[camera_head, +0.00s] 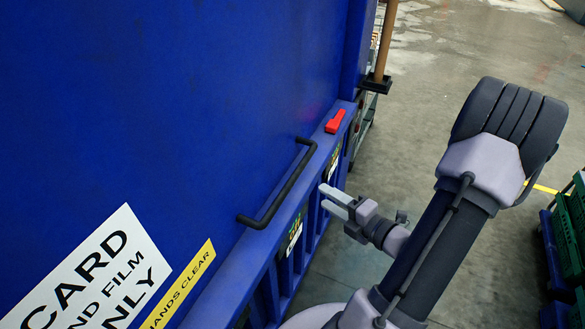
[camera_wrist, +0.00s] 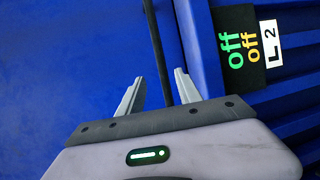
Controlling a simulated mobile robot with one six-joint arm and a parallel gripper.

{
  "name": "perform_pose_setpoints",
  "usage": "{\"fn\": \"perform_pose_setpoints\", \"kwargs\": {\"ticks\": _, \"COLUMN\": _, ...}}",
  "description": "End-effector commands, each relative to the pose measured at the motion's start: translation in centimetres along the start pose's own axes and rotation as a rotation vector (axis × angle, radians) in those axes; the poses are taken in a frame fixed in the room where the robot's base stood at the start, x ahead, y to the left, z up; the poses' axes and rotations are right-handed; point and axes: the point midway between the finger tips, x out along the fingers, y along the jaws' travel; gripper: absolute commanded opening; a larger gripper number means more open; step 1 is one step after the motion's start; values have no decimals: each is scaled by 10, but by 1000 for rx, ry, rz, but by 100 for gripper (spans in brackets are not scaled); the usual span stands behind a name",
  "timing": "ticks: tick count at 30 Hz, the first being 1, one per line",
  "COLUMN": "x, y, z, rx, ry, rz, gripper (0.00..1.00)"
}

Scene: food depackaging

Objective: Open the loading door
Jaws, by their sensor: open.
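The loading door appears to be the large blue panel (camera_head: 190,95), standing flat against the blue frame with no gap that I can see. A black bar handle (camera_head: 290,184) runs along its lower edge. A red latch-like piece (camera_head: 335,121) sits on the frame beyond the handle. My gripper (camera_head: 322,194) is open and empty, to the right of the handle and apart from it in the head view. In the wrist view, the handle (camera_wrist: 156,45) runs between the two spread fingers (camera_wrist: 158,75); its depth is hard to tell.
A black display (camera_wrist: 243,45) with "off" lettering and an L2 label is on the ribbed blue frame. A white cardboard-and-film sign (camera_head: 90,275) and a yellow warning sticker (camera_head: 180,290) are on the panel. Green crates (camera_head: 570,225) stand at the right. Grey floor (camera_head: 450,60) is clear behind my arm.

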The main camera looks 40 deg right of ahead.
Motion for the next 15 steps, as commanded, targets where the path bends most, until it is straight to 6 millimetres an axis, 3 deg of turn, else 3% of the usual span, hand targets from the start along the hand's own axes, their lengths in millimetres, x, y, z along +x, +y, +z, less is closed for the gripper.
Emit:
{"fn": "perform_pose_setpoints", "kwargs": {"ticks": 3, "x": 39, "y": -3, "z": -3, "rx": -7, "ry": 10, "rz": 1, "gripper": 41}}
{"fn": "perform_pose_setpoints", "kwargs": {"ticks": 9, "x": 94, "y": -2, "z": -3, "rx": -8, "ry": 9, "rz": 0, "gripper": 41}}
{"fn": "perform_pose_setpoints", "kwargs": {"ticks": 15, "x": 127, "y": -1, "z": -2, "rx": -7, "ry": 7, "rz": -1, "gripper": 41}}
